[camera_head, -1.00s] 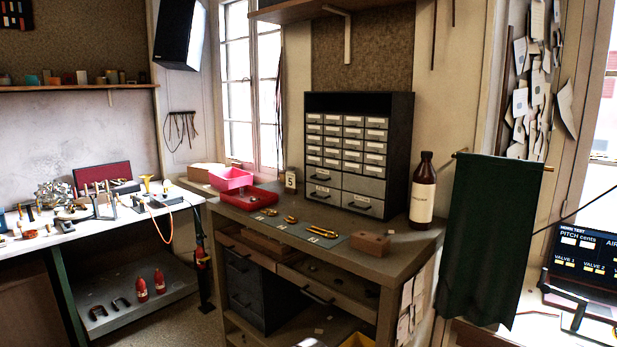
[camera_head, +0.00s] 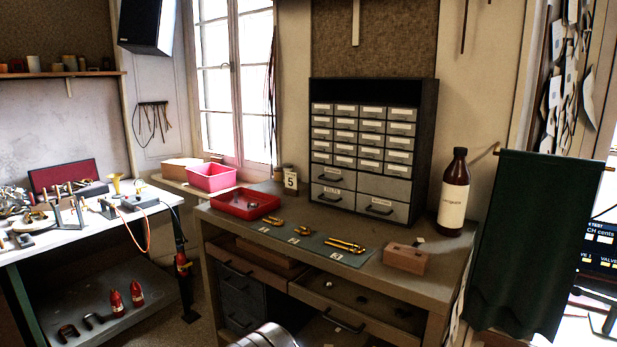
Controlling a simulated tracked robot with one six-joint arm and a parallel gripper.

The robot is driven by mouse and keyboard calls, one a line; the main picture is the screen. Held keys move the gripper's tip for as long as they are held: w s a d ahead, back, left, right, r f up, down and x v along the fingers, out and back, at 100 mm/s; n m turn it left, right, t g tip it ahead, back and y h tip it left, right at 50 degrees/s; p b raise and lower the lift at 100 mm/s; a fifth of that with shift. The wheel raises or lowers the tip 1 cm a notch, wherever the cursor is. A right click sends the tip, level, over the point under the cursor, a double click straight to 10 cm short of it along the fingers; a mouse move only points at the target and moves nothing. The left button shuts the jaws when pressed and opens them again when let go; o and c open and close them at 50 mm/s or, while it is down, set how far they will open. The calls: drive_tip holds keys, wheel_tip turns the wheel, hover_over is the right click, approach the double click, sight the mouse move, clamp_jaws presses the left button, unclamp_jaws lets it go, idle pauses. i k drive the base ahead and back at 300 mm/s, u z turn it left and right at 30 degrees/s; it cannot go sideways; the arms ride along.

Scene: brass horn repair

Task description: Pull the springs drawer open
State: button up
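A dark drawer cabinet (camera_head: 428,140) stands on the back of the workbench. It has rows of small labelled drawers (camera_head: 346,136) and larger grey drawers (camera_head: 383,188) at the bottom, some with dark handles. The cabinet's drawers look shut. The labels are too small to read, so I cannot tell which drawer is the springs drawer. My gripper is not in view. A ribbed silver part, probably of my arm, shows at the bottom edge, in front of the bench.
On the workbench (camera_head: 455,262) are a red tray (camera_head: 245,214), a mat with brass parts (camera_head: 318,241), a wooden block (camera_head: 405,258) and a brown bottle (camera_head: 454,192). An under-bench drawer (camera_head: 385,308) stands open with small items inside. A green cloth (camera_head: 530,245) hangs at right.

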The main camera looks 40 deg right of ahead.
sight(344, 179)
drive_tip(key=i, duration=1.1)
drive_tip(key=u, duration=0.55)
